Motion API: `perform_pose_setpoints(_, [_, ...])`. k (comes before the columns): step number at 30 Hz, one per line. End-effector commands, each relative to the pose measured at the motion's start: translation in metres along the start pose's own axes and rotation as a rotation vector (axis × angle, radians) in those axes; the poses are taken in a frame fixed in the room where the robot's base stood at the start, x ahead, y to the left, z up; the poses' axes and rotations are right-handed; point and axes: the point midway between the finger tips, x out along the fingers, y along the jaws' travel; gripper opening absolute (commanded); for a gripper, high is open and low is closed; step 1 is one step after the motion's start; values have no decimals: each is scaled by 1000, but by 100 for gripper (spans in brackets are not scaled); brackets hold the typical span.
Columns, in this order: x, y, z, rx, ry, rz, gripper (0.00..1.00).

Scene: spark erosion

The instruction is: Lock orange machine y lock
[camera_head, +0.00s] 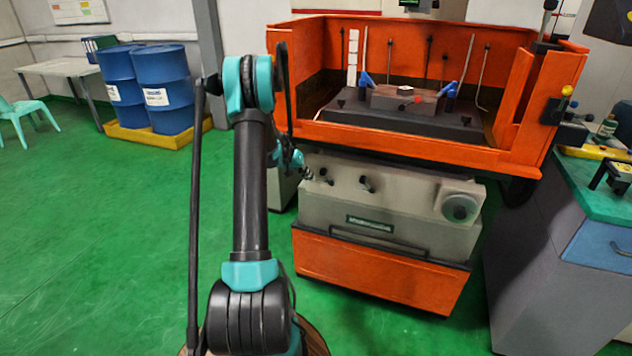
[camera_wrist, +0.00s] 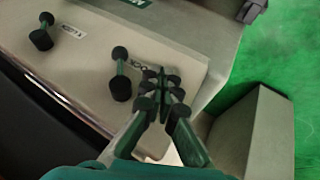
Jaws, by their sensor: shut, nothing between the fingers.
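The orange machine (camera_head: 385,275) stands centre right in the head view, with a grey front panel (camera_head: 410,205). Two black ball-ended levers, one at left (camera_head: 325,178) and one at right (camera_head: 367,184), sit on the panel. In the wrist view the lever nearer my fingers (camera_wrist: 120,75) stands just left of the fingertips; the other (camera_wrist: 41,32) is farther left beside a small label.
A grey box (camera_wrist: 253,135) stands beside the machine, at right in the wrist view. A grey cabinet (camera_head: 540,240) with a green top is right of the machine. Blue drums (camera_head: 165,85) stand back left.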

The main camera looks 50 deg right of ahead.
Motion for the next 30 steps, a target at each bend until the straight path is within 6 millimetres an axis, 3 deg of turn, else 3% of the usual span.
perform_pose_setpoints(18, [-137,-17,2,-3,0,-1,0])
perform_pose_setpoints(25, [-164,-20,2,-1,0,-1,0])
perform_pose_setpoints(30, [-160,-23,0,-25,14,25,0])
